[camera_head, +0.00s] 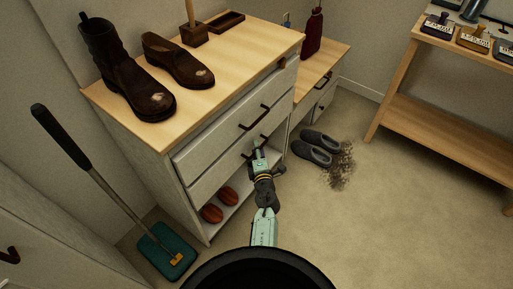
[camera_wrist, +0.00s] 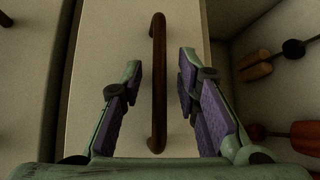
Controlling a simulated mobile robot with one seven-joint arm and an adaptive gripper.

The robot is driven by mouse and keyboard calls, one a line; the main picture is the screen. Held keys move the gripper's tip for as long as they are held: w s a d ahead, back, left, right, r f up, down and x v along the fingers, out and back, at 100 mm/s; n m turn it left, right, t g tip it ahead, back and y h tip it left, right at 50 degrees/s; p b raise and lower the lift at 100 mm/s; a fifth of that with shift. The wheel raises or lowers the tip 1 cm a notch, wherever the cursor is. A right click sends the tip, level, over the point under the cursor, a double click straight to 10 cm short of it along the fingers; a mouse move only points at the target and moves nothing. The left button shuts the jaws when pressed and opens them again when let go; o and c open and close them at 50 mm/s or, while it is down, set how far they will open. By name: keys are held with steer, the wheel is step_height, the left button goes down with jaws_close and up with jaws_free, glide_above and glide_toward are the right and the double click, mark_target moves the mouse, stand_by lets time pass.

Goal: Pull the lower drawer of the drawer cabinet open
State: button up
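The drawer cabinet (camera_head: 245,50) has a pale wood top and pale drawer fronts. Its lower drawer (camera_head: 212,180) looks shut, just above an open shelf. The drawer's dark bar handle (camera_wrist: 158,85) runs upright through the middle of the wrist view, in front of the drawer front (camera_wrist: 190,25). My gripper (camera_head: 259,150) is at this handle and partly hides it in the head view. In the wrist view my gripper (camera_wrist: 160,85) is open, with one purple-padded finger on each side of the handle and a visible gap to both.
The upper drawer's handle (camera_head: 254,118) is just above. Shoe trees (camera_head: 212,213) lie on the open shelf below. Grey slippers (camera_head: 312,154) and dirt (camera_head: 342,165) are on the floor to the right. The floor in front is largely clear.

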steer(key=shift+c, duration=0.5)
jaws_close()
stand_by(0.4)
